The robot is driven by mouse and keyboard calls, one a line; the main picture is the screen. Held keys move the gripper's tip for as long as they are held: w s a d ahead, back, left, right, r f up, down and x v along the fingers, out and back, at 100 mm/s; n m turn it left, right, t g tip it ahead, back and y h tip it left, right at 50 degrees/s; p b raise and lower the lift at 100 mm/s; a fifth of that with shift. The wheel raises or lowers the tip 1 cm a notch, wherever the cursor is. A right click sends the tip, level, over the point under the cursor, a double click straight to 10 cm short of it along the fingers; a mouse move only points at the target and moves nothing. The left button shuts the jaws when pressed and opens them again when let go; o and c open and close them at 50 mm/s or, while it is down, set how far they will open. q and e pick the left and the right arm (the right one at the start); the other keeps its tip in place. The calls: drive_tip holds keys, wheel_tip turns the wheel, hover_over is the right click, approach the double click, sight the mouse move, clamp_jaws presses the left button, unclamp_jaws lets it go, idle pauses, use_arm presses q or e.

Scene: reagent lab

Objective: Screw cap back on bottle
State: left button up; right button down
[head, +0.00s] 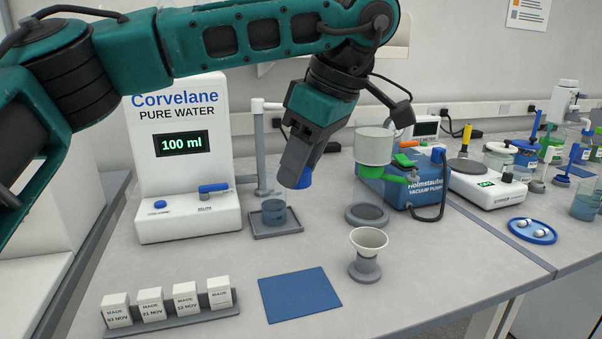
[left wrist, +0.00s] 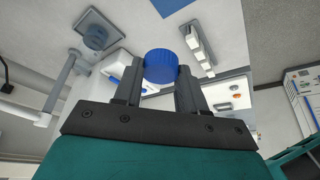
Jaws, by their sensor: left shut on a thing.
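My left gripper (head: 296,170) is shut on a blue ribbed cap (head: 304,181) and holds it in the air above the bench. In the left wrist view the cap (left wrist: 160,66) sits between the two fingertips of the gripper (left wrist: 159,80). Below and left of the cap in the head view, a clear vessel (head: 274,213) with blue liquid stands on a small grey tray (head: 290,232). The cap is apart from it. I cannot tell which vessel the cap belongs to. My right gripper is not in view.
A water dispenser (head: 182,190) stands left, a vacuum pump (head: 425,186) and a filter funnel (head: 376,147) right of the gripper. A small funnel (head: 368,243), a blue mat (head: 299,293) and a row of dated blocks (head: 152,304) lie in front. Bench between them is clear.

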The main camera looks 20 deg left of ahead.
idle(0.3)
use_arm(q)
drive_tip(key=s+a+f+m+t+h, duration=0.1)
drive_tip(key=s+a+f+m, duration=0.1)
drive_tip(key=f+m, duration=0.4)
drive_tip(key=s+a+f+m+t+h, duration=0.2)
drive_tip(key=s+a+f+m, duration=0.1)
drive_tip(key=s+f+m, duration=0.1)
drive_tip(key=shift+a+f+m+t, duration=0.35)
drive_tip(key=shift+f+m, duration=0.55)
drive_tip(key=shift+m, duration=0.3)
